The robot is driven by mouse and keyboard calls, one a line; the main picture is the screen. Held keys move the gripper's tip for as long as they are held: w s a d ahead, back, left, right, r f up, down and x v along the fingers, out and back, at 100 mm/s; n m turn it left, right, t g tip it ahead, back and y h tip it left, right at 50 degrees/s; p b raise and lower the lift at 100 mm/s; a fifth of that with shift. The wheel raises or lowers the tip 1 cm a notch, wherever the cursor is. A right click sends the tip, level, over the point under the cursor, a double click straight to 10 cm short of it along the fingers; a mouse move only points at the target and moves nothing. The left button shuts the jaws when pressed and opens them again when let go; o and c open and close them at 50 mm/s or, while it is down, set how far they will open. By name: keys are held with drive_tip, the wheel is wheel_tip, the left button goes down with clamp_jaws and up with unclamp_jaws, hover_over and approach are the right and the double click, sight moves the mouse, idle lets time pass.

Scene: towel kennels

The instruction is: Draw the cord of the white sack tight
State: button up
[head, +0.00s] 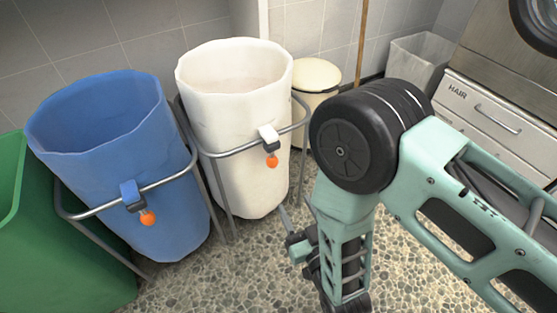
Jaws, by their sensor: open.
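The white sack (235,150) hangs in a metal frame (233,154), its mouth wide open. My gripper (296,222) is low in front of the sack's lower right, below and to the right of the orange ball. It is open, apart from the ball, and nothing shows between its fingers. My arm hides part of the floor to the right.
A blue sack (120,180) with its own orange ball (148,218) stands left of the white one, and a green bin (60,255) farther left. A cream lidded bin (316,76) stands behind. A drawer unit labelled HAIR (490,120) is at right. Speckled floor (215,285) is clear in front.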

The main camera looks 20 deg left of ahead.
sight(274, 166)
drive_tip(key=b+x, duration=0.4)
drive_tip(key=x, duration=1)
drive_tip(key=shift+w+a+b, duration=0.2)
drive_tip(key=shift+a+b, duration=0.05)
drive_tip(key=shift+b, duration=0.05)
drive_tip(key=shift+w+a, duration=0.45)
drive_tip(key=shift+w, duration=0.1)
drive_tip(key=shift+c, duration=0.2)
clamp_jaws()
wheel_tip(274, 166, down, 10)
drive_tip(key=b, duration=0.4)
drive_tip(key=shift+r+b, duration=0.25)
drive_tip(key=shift+b, duration=0.15)
drive_tip(key=shift+s, duration=0.1)
